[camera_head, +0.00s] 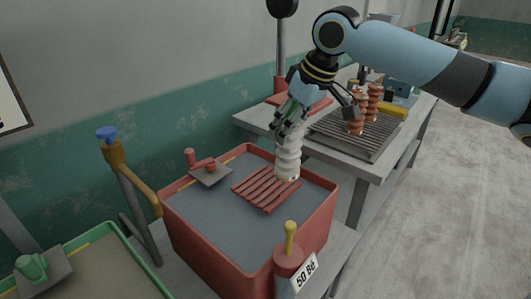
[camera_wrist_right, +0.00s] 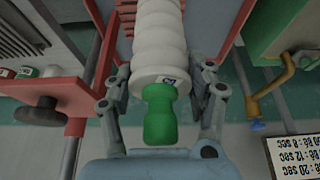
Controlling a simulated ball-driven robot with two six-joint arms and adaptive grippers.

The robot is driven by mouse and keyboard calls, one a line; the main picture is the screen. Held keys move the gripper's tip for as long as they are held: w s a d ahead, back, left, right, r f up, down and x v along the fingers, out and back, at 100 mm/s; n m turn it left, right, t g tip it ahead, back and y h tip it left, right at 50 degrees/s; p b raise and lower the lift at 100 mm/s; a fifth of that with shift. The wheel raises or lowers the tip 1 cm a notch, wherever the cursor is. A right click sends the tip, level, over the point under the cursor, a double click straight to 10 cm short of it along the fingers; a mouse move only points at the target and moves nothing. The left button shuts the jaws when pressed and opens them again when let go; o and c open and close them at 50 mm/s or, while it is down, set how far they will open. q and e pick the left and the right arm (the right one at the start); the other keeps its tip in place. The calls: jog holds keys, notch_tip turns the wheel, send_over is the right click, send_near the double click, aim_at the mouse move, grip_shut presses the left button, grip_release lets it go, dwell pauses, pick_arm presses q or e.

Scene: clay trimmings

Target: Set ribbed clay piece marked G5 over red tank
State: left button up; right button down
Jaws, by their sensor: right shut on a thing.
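A white ribbed clay piece (camera_head: 288,160) hangs upright from my right gripper (camera_head: 291,122) over the right part of the red tank (camera_head: 232,258). My right gripper is shut on its upper end. In the right wrist view the ribbed piece (camera_wrist_right: 160,42) has a green end (camera_wrist_right: 160,115) between the fingers. A small tag shows beside the green end, but its marking is too small to read surely. The tank holds grey liquid, and a red slatted rack (camera_head: 266,188) lies near the piece's lower end. I cannot tell whether they touch. My left gripper is out of view.
Several terracotta ribbed pieces (camera_head: 357,115) stand on or by a grey grate (camera_head: 355,136) on the bench at right. A yellow-knobbed red post (camera_head: 289,258) with a "50 Bé" label stands at the tank's front corner. A green-rimmed tank (camera_head: 100,236) is at lower left.

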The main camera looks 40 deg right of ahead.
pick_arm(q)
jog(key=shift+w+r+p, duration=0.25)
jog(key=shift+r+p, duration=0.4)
pick_arm(e)
jog(key=w+d+f, duration=0.1)
jog(key=w+f, duration=0.7)
jog(key=f, duration=0.1)
jog(key=shift+w+d, duration=0.15)
jog(key=shift+w, duration=0.05)
jog(key=shift+c, duration=2.1)
grip_release()
jog(key=shift+s+f, duration=0.1)
jog(key=shift+f, duration=0.05)
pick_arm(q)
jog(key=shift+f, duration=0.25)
pick_arm(e)
jog(key=v, duration=1.2)
